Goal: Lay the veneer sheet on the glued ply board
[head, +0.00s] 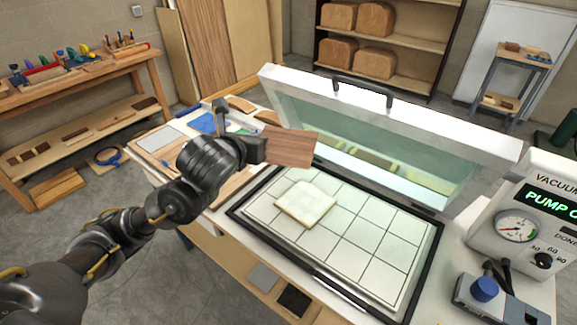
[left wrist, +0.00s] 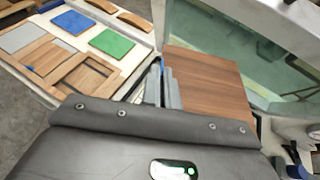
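The veneer sheet (head: 291,147) is a thin brown wood-grained rectangle, held out in the air to the right of my left gripper (head: 263,146). That gripper is shut on the sheet's left edge; its grey fingers (left wrist: 170,92) and the sheet (left wrist: 212,86) also show in the left wrist view. The glued ply board (head: 305,204) is a pale, whitish square lying flat on the gridded press bed (head: 372,248). The sheet is above and behind the board in the head view, apart from it. My right gripper is not in view.
The press's framed clear lid (head: 400,125) stands open behind the bed. A vacuum pump unit (head: 530,212) with a gauge stands at the right. Blue (left wrist: 73,22) and green (left wrist: 112,42) squares and a wooden frame (left wrist: 84,76) lie on the bench left of the press.

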